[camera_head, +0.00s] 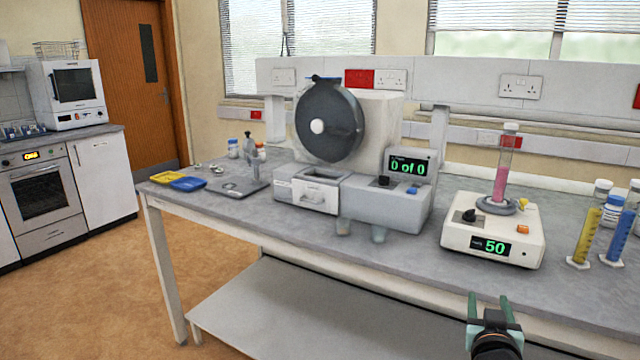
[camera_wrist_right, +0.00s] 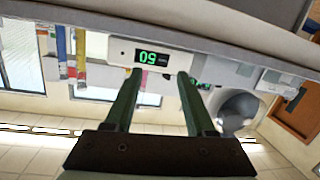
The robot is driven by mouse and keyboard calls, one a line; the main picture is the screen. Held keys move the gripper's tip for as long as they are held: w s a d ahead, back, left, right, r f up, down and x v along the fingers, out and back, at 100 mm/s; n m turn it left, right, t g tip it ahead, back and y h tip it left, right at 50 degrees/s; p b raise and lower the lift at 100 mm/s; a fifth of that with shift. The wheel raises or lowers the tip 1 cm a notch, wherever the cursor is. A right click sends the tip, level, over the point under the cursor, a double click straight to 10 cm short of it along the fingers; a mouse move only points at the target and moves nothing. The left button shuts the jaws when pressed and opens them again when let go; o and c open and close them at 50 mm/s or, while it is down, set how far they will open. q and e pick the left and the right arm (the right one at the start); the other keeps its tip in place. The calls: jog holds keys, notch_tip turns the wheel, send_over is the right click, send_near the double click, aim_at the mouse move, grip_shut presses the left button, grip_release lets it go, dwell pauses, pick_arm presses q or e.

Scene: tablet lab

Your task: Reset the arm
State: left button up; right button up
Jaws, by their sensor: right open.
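My right gripper (camera_head: 488,304) shows at the bottom right of the head view, in front of the bench's front edge and below the level of the worktop. Its two green fingers are apart with nothing between them. In the right wrist view the open fingers (camera_wrist_right: 160,82) frame the white device with the green "50" display (camera_wrist_right: 150,57), which appears upside down and some way off. In the head view that device (camera_head: 492,230) stands on the bench with a glass cylinder of pink liquid (camera_head: 501,180) upright on it. My left gripper is not in view.
The grey bench (camera_head: 400,260) carries a large machine with a dark round drum (camera_head: 330,120) and a "0 of 0" display. Yellow (camera_head: 584,240) and blue (camera_head: 619,238) cylinders stand at the right. Small yellow and blue trays (camera_head: 188,184) lie at the left. A lower shelf (camera_head: 290,310) sits beneath.

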jog(key=s+a+f+n+g+y, duration=0.1)
jog(key=s+a+f+n+y, duration=0.1)
jog(key=s+a+f, duration=0.3)
jog(key=s+a+f+n+g+y, duration=0.1)
jog(key=s+f+y, duration=0.1)
jog(key=f, duration=0.6)
jog(key=s+a+f+n+g+y, duration=0.1)
jog(key=s+a+f+n+y, duration=0.1)
jog(key=s+a+f, duration=0.3)
jog(key=s+a+f+n+g+y, duration=0.1)
jog(key=s+a+f+g+y, duration=0.35)
jog(key=s+f, duration=0.75)
pick_arm(q)
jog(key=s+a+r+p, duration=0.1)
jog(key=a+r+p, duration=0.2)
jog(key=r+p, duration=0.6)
jog(key=p, duration=0.3)
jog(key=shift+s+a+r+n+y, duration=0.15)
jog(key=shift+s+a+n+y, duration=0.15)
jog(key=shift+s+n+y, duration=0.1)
pick_arm(e)
jog(key=s+d+r+t+h, duration=0.1)
jog(key=s+r, duration=0.3)
jog(key=r, duration=0.5)
jog(key=shift+s+r+m+t+h, duration=0.3)
jog(key=shift+s+r+t+h, duration=0.05)
jog(key=shift+d, duration=0.1)
